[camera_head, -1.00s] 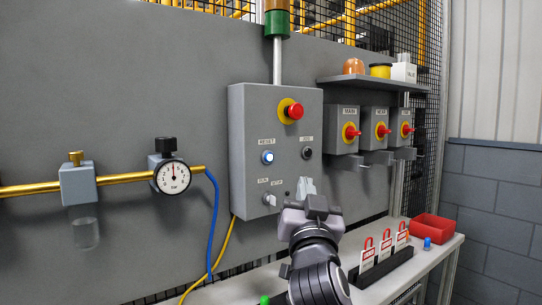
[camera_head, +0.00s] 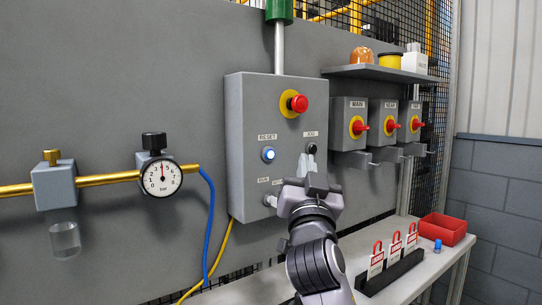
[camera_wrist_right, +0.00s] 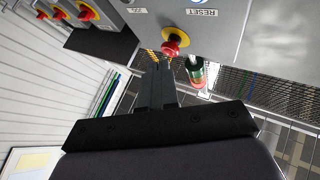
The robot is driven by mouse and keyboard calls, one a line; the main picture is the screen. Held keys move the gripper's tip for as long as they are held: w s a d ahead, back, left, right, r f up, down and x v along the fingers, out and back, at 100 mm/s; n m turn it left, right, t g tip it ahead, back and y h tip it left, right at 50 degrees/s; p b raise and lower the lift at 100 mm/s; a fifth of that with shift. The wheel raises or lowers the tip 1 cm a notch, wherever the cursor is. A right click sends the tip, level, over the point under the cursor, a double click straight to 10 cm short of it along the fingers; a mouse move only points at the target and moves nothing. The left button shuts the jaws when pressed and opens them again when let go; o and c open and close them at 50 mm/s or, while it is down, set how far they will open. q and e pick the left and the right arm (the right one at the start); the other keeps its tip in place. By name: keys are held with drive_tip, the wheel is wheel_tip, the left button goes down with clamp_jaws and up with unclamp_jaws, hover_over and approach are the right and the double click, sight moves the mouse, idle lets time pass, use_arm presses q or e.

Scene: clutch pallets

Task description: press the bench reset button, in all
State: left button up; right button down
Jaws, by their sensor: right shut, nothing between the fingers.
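The reset button (camera_head: 268,154) glows blue-white under its RESET label on the grey control box (camera_head: 248,118). The RESET label (camera_wrist_right: 202,12) shows at the top of the right wrist view, with part of the lit button at the picture's edge. My right gripper (camera_head: 307,160) is shut and empty, with its fingers up in front of the box, right of the reset button and just below the black JOG button (camera_head: 311,148). Whether the fingertips touch the box cannot be told. The shut fingers (camera_wrist_right: 158,75) also show in the wrist view. My left gripper is not in view.
A red emergency stop (camera_head: 297,103) sits above on the box, and a selector knob (camera_head: 270,200) sits low on it. Red-handled switches (camera_head: 358,127) are to the right. A bench (camera_head: 420,270) with tags and a red bin (camera_head: 442,229) stands below.

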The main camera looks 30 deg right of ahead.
sight(269, 154)
drive_tip(key=shift+w+a+b, duration=0.15)
drive_tip(key=shift+w+b, duration=0.4)
drive_tip(key=shift+w, duration=1.45)
drive_tip(key=shift+w+a+b, duration=0.15)
drive_tip(key=shift+w+b, duration=0.4)
drive_tip(key=shift+w, duration=1.45)
drive_tip(key=shift+w+b, duration=0.4)
drive_tip(key=shift+w+b, duration=0.4)
drive_tip(key=shift+w, duration=0.1)
drive_tip(key=shift+s, duration=0.9)
